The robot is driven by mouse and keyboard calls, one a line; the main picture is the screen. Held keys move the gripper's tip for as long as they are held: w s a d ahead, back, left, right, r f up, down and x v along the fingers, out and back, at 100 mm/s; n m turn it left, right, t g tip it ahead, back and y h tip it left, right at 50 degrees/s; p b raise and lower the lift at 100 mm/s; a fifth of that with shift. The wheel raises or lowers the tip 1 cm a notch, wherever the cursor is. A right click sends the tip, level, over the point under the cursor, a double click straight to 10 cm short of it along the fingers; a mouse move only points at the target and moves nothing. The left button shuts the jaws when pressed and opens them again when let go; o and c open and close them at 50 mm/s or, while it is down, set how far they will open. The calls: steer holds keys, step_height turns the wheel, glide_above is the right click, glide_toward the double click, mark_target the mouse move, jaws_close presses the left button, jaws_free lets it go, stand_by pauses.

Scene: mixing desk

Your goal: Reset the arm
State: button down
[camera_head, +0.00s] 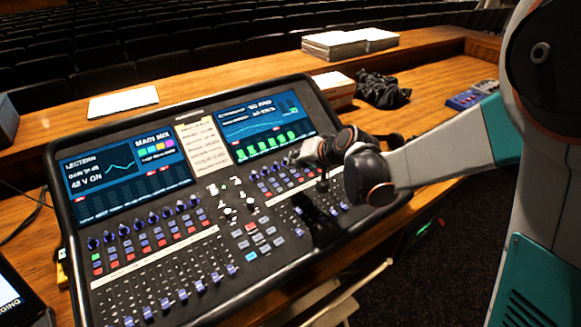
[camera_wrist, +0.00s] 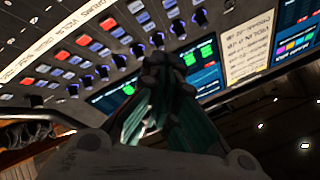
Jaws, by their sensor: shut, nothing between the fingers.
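My gripper (camera_head: 294,157) hangs over the right half of the mixing desk (camera_head: 262,273), near the lower edge of its right screen (camera_head: 262,120). My arm reaches in from the right side of the head view. In the wrist view my gripper (camera_wrist: 158,62) points toward a row of blue-capped knobs (camera_wrist: 137,50) and the screens. Its fingers are together with nothing held between them. Whether the fingertips touch the desk surface cannot be told.
A paper label sheet (camera_head: 203,146) lies between the screens. White paper (camera_head: 123,102), stacked papers (camera_head: 350,42), a small box (camera_head: 334,88) and a black cloth bundle (camera_head: 381,89) sit behind the desk. A blue-and-red device (camera_head: 470,97) is at right. Dark seats fill the background.

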steer(key=s+d+r+h, duration=0.2)
steer(key=s+d+r, duration=0.25)
steer(key=s, duration=0.35)
steer(key=s+d+r+h, duration=0.1)
steer(key=s+d+r, duration=0.35)
steer(key=s, duration=0.25)
steer(key=s+d+f+h, duration=0.1)
steer(key=s+d, duration=0.3)
steer(key=s, duration=0.4)
steer(key=s+d+f+n+h, duration=0.1)
steer(key=s+d+h, duration=0.1)
steer(key=s+d, duration=0.3)
steer(key=s, duration=0.3)
steer(key=shift+s+d+g+h, duration=0.15)
steer(key=shift+d+g+h, duration=0.15)
steer(key=shift+g, duration=0.1)
